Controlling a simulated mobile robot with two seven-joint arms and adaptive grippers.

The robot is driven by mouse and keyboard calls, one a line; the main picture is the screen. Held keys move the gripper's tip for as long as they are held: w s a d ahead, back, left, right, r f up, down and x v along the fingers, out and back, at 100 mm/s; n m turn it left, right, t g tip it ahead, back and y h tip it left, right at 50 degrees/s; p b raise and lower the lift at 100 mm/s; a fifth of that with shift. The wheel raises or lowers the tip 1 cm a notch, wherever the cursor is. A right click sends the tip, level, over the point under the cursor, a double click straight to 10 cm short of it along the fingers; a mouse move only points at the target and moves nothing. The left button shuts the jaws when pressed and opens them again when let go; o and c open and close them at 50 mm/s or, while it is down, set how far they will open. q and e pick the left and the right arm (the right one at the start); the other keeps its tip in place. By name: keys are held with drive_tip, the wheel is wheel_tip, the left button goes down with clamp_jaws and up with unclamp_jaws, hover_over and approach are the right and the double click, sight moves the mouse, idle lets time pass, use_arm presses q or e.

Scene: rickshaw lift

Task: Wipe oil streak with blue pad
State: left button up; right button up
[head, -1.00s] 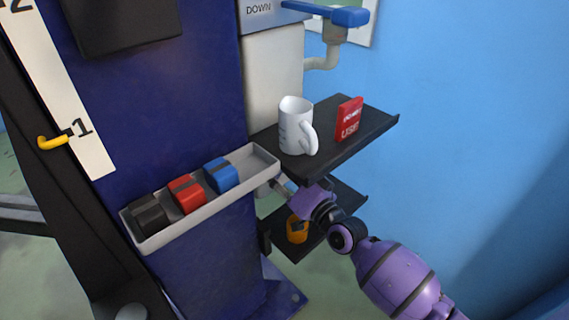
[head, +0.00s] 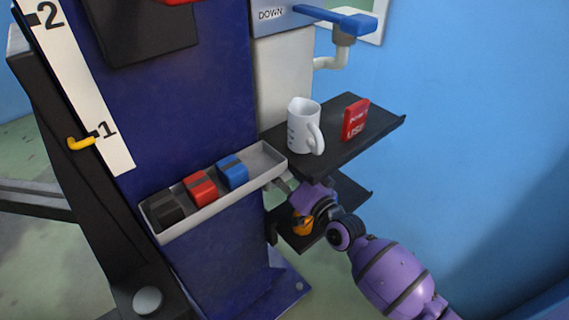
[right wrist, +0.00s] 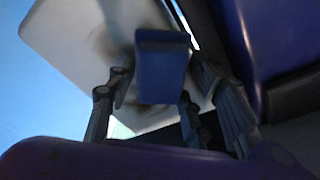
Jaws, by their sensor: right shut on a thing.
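In the right wrist view, a blue pad (right wrist: 162,72) sits between the fingers of my right gripper (right wrist: 155,88), which is shut on it. Behind the pad is a pale panel (right wrist: 65,30) with a blurred brownish smear (right wrist: 110,42), apparently the oil streak. I cannot tell whether the pad touches the panel. In the head view, my right gripper (head: 284,185) reaches in below the upper shelf, beside the tray's right end. The held pad and the streak are hidden there. My left gripper is not in view.
A grey tray (head: 215,210) on the dark blue column holds black, red and blue (head: 232,172) blocks. The upper black shelf (head: 375,132) carries a white mug (head: 304,128) and a red box (head: 355,120). An orange object (head: 301,226) stands on the lower shelf (head: 350,192).

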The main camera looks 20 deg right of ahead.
drive_tip(key=shift+w+d+r+y+b, duration=0.35)
drive_tip(key=shift+d+r+b, duration=0.2)
drive_tip(key=shift+r, duration=0.25)
drive_tip(key=shift+w+d+f+b, duration=0.1)
drive_tip(key=shift+w+d+b, duration=0.15)
drive_tip(key=shift+d, duration=0.4)
drive_tip(key=shift+w+d+f+b, duration=0.15)
drive_tip(key=shift+d+b, duration=0.1)
drive_tip(key=shift+d, duration=0.45)
drive_tip(key=shift+w+d+f+b, duration=0.1)
drive_tip(key=shift+w+d+b, duration=0.15)
drive_tip(key=shift+d, duration=0.4)
drive_tip(key=shift+w+d+f+b, duration=0.1)
drive_tip(key=shift+w+d+b, duration=0.1)
drive_tip(key=shift+d+b, duration=0.55)
drive_tip(key=shift+c, duration=0.2)
drive_tip(key=shift+w+d, duration=0.2)
drive_tip(key=shift+d, duration=0.7)
